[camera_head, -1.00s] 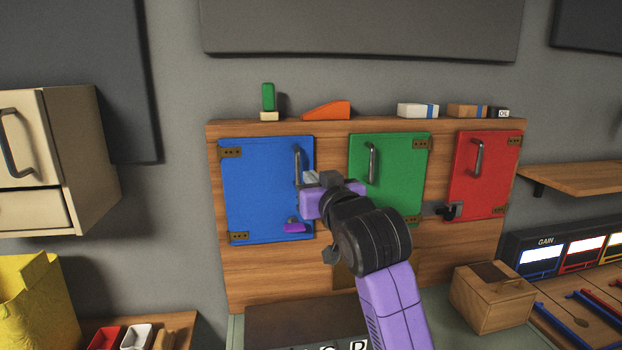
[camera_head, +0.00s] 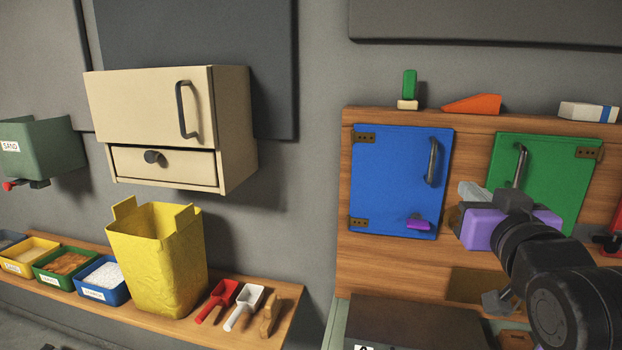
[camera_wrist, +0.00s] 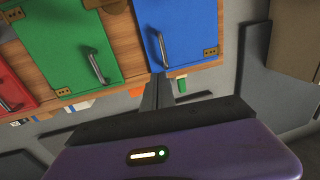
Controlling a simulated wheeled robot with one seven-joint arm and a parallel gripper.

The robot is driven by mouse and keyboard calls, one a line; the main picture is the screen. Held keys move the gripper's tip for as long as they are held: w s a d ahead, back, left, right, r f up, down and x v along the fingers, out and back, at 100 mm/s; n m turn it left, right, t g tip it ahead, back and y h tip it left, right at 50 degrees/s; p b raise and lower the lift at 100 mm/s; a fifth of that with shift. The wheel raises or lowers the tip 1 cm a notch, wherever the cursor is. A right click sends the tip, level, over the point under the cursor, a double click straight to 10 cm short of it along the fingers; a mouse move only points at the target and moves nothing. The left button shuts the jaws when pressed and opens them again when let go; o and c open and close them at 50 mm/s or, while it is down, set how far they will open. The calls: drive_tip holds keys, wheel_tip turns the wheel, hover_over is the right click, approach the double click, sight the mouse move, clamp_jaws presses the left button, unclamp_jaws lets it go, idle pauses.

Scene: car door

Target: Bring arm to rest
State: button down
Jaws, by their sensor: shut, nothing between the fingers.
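My gripper (camera_head: 470,192) is in front of the wooden door panel (camera_head: 365,262), between the blue door (camera_head: 395,185) and the green door (camera_head: 535,160). The blue door has a dark handle (camera_head: 432,161) and a purple latch (camera_head: 418,224). In the wrist view my gripper's fingers (camera_wrist: 157,92) are together and empty, over the grey wall side of the picture. The wrist view is upside down and shows the blue door (camera_wrist: 185,30) and the green door (camera_wrist: 65,45), both flush with the panel. My forearm hides part of the green door's lower area in the head view.
A beige cabinet (camera_head: 150,110) hangs at the left. Below it a yellow bin (camera_head: 150,262) stands on a wooden shelf (camera_head: 285,300) with a red scoop (camera_head: 217,300) and a white scoop (camera_head: 245,303). An orange wedge (camera_head: 472,104) lies on top of the panel.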

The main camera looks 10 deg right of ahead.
wheel_tip(320, 180, up, 5)
drive_tip(key=t, duration=0.3)
drive_tip(key=s+a+f+y, duration=0.1)
drive_tip(key=s+a+f, duration=0.3)
drive_tip(key=s+f, duration=0.55)
drive_tip(key=s+a+f, duration=0.4)
drive_tip(key=s+f, duration=0.2)
drive_tip(key=f, duration=0.6)
drive_tip(key=s+a+f+n+g+y, duration=0.1)
drive_tip(key=s+f+g, duration=0.1)
drive_tip(key=s+f, duration=0.3)
drive_tip(key=s+a+f+n+g+y, duration=0.1)
drive_tip(key=s+f, duration=0.4)
drive_tip(key=s, duration=0.6)
drive_tip(key=s+a+f+g+y, duration=0.1)
drive_tip(key=s+a+f+g, duration=0.1)
drive_tip(key=s+f, duration=0.4)
drive_tip(key=s, duration=0.3)
drive_tip(key=shift+n+g, duration=0.3)
drive_tip(key=shift+n, duration=0.1)
